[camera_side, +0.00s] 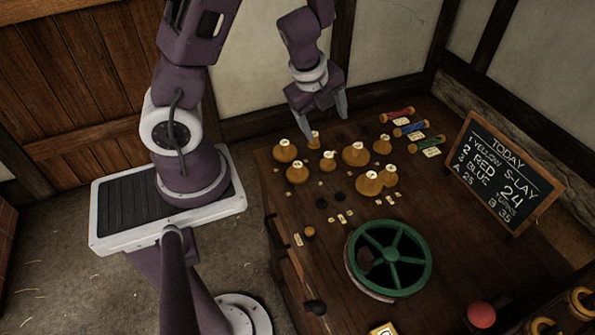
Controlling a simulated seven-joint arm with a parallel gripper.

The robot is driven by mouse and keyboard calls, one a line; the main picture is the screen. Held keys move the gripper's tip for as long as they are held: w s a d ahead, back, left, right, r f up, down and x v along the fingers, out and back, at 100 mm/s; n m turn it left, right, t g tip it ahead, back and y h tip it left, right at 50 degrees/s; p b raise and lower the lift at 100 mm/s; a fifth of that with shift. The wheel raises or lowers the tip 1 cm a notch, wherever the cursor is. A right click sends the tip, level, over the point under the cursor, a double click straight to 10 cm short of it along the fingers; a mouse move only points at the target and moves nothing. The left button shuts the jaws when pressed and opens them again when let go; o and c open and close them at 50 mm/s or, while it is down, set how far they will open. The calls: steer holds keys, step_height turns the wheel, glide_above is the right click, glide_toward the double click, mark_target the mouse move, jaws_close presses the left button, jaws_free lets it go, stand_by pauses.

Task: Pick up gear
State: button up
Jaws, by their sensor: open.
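Several round, yellow-brown gear-like pieces with pale tags on top stand on the wooden table. Two stand at the left, one behind (286,151) and one in front (297,172). A small one (314,141) stands at the back. Another small one (328,161) and a wide one (356,153) are in the middle. More stand at the right (382,145). I cannot tell which is the task's gear. My gripper (327,124) points down, open, at the table's back edge. One finger appears just above or behind the small back piece; contact is unclear. I see nothing between the fingers.
A green spoked wheel (389,258) stands at the front middle. Red (397,115), blue (408,130) and green (425,143) spools lie at the back. A chalkboard (502,172) leans at the right. A red ball (481,315) is at the front. The table's right middle is clear.

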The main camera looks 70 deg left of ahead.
mark_target(297, 164)
steer(key=s+f+m+g, duration=0.1)
steer(key=s+f, duration=0.1)
steer(key=s+f+m+g, duration=0.1)
steer(key=s+f, duration=0.1)
steer(key=s+f+m+g+h, duration=0.1)
steer(key=s+f, duration=0.1)
steer(key=f, duration=0.1)
steer(key=shift+s+m+g, duration=0.2)
steer(key=shift+m+g, duration=0.2)
step_height(297, 164, down, 4)
steer(key=shift+s+f, duration=0.1)
steer(key=shift+s, duration=0.05)
steer(key=shift+f, duration=0.65)
steer(key=c, duration=1.2)
